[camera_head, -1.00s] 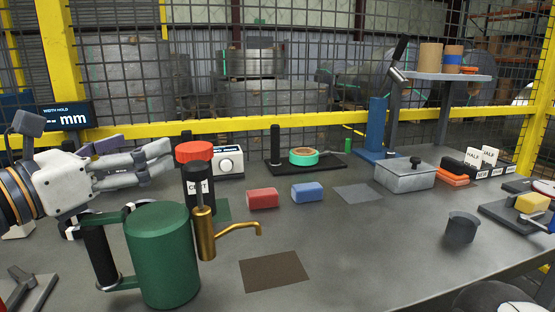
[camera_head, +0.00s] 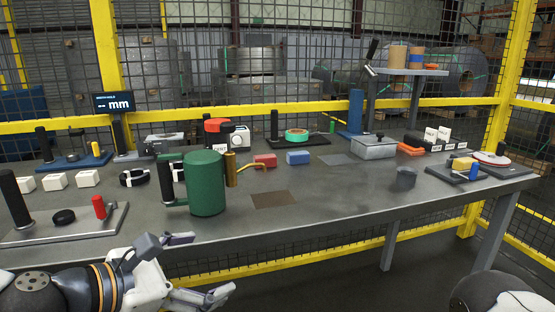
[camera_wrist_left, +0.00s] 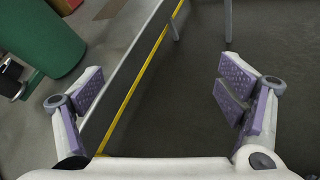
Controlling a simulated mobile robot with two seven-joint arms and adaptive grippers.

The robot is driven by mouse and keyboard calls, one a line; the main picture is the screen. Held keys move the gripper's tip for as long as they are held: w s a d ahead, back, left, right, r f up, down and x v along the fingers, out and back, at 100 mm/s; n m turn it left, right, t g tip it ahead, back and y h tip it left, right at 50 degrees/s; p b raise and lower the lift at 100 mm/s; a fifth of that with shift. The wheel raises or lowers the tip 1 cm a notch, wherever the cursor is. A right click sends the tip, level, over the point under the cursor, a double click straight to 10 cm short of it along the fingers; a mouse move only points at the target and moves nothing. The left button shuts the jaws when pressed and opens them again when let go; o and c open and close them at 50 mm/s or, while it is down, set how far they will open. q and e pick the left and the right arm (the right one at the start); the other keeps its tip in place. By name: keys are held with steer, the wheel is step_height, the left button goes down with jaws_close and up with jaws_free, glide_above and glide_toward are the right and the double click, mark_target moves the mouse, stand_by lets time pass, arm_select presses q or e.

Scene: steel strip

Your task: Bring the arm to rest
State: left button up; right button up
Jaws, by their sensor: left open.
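My left gripper (camera_head: 203,266) is in front of the table's front edge in the head view, low in the picture. Its two fingers stand wide apart with nothing between them. The left wrist view also shows the open left gripper (camera_wrist_left: 165,95), with purple ridged pads and dark floor beyond them. The green can (camera_head: 206,184) with its brass spout stands upright on the table behind the gripper, apart from it; it shows at the upper left of the left wrist view (camera_wrist_left: 45,38). My right gripper is not in view.
A plate with a black handle and red knob (camera_head: 99,207) lies near the front left. Open floor lies before the table.

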arm_select(q)
steer(key=s+f+m+g+y+p, duration=0.15)
steer(key=s+f+m+g, duration=0.35)
steer(key=s+f, duration=0.65)
steer(key=s+f+m+g+y, duration=0.2)
steer(key=s+f+m+g, duration=0.2)
steer(key=s+f+m, duration=0.55)
steer(key=s+a+f+m+g+y, duration=0.1)
steer(key=s+a+f+m, duration=0.1)
steer(key=s, duration=0.4)
steer(key=s+a+f+m+g+y, duration=0.1)
steer(key=s+a+f+m+y, duration=0.1)
steer(key=s+a, duration=0.3)
steer(key=s+a+f+m+g+y, duration=0.1)
steer(key=s+a+f+m+y, duration=0.1)
steer(key=s, duration=0.7)
steer(key=a+m, duration=0.1)
steer(key=m, duration=0.1)
steer(key=shift+a+f+m+g+p, duration=0.15)
steer(key=shift+f+m+g+p, duration=0.15)
steer(key=shift+m+g+p, duration=0.1)
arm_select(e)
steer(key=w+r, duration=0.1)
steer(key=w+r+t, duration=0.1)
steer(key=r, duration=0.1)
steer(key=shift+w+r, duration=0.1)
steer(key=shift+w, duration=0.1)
arm_select(q)
steer(key=shift+s, duration=0.1)
